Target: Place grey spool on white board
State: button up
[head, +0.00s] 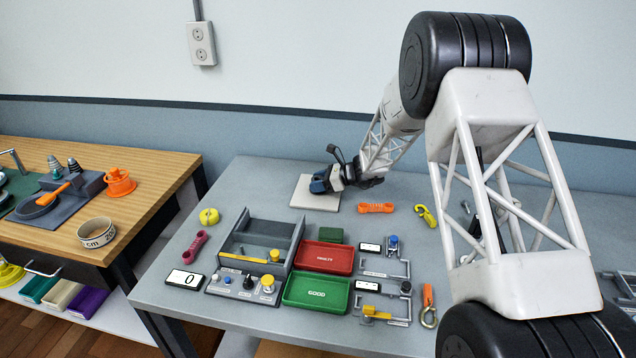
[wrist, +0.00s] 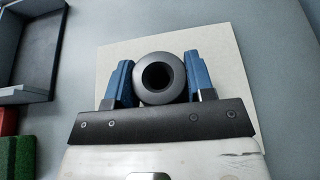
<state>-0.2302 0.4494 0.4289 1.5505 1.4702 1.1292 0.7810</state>
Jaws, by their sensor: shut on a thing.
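The grey spool (wrist: 160,77) sits between the two blue fingers of my gripper (wrist: 159,80) in the wrist view, its dark centre hole facing the camera. My gripper is shut on it. The white board (wrist: 222,52) lies behind the spool in the wrist view. In the head view my gripper (head: 321,184) is over the board (head: 308,200) at the back of the grey table. The spool is hidden behind the gripper there. I cannot tell whether the spool touches the board.
Right of the board lie an orange dumbbell-shaped piece (head: 376,208) and a yellow hook (head: 425,216). In front are a grey bin (head: 262,240), a red tray (head: 325,257) and a green tray (head: 316,293). A yellow round piece (head: 209,216) and a maroon piece (head: 195,247) lie left.

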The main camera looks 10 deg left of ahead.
jog(key=shift+f, duration=0.15)
jog(key=o, duration=0.9)
jog(key=shift+r, duration=0.2)
jog(key=v, duration=1.2)
jog(key=shift+f, duration=0.1)
